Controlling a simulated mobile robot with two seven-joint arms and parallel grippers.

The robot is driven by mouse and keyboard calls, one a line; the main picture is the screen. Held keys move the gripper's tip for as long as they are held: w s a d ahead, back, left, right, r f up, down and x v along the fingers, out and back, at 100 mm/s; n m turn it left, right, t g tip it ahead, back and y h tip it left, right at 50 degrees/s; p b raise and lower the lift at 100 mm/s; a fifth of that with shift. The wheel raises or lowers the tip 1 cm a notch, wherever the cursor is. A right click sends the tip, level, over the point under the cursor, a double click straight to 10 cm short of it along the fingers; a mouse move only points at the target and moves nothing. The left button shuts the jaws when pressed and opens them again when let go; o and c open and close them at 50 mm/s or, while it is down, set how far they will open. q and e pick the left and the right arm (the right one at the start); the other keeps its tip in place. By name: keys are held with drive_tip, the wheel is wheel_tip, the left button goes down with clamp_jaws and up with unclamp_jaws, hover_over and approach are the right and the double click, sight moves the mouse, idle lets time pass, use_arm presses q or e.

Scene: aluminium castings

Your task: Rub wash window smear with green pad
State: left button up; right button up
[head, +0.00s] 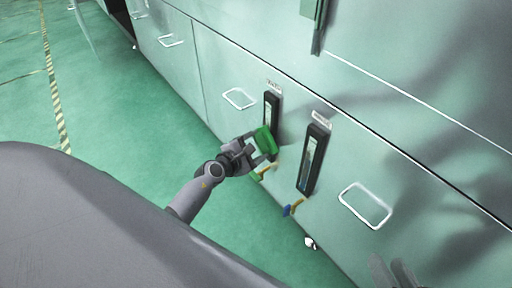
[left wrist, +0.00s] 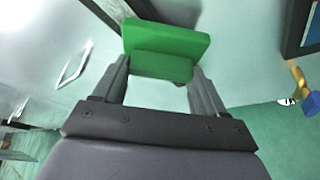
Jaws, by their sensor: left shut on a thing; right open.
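The green pad (head: 265,141) is between the fingers of my left gripper (head: 256,152), which is shut on it. The pad also shows in the left wrist view (left wrist: 166,50), with a finger at each side. A narrow dark-framed window (head: 271,108) on the pale panel is right by the pad, which covers its lower part in the head view. I cannot tell whether they touch. A second such window (head: 314,160) is to the right. Their labels are too small to read, and I make out no clear smear. My right gripper (head: 392,271) shows at the bottom edge, open and empty.
A yellow-handled valve (head: 264,172) is below the left window and a blue-handled one (head: 292,207) below the right. White pull handles (head: 240,98) (head: 365,205) stand out from the panel. The green floor (head: 130,115) at left is clear.

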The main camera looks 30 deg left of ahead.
sight(261, 131)
use_arm(q)
drive_tip(key=shift+w+a+r+p, duration=0.15)
drive_tip(key=shift+a+r+p, duration=0.1)
drive_tip(key=shift+r+p, duration=0.8)
drive_tip(key=shift+w+a+r+p, duration=0.1)
drive_tip(key=shift+a+r+p, duration=0.1)
drive_tip(key=shift+r+p, duration=0.8)
drive_tip(key=shift+s+d+f+p, duration=0.2)
drive_tip(key=shift+d+p, duration=0.05)
drive_tip(key=shift+d, duration=0.15)
drive_tip(key=shift+s+d+f+p, duration=0.2)
drive_tip(key=shift+d+p, duration=0.05)
drive_tip(key=shift+d, duration=0.15)
drive_tip(key=shift+a, duration=0.1)
drive_tip(key=shift+s+a, duration=0.3)
drive_tip(key=shift+s, duration=0.45)
drive_tip(key=shift+s+a, duration=0.3)
drive_tip(key=shift+s, duration=0.4)
drive_tip(key=shift+s+a, duration=0.3)
drive_tip(key=shift+s, duration=0.4)
drive_tip(key=shift+s+a, duration=0.25)
drive_tip(key=shift+s, duration=0.4)
drive_tip(key=shift+s, duration=0.1)
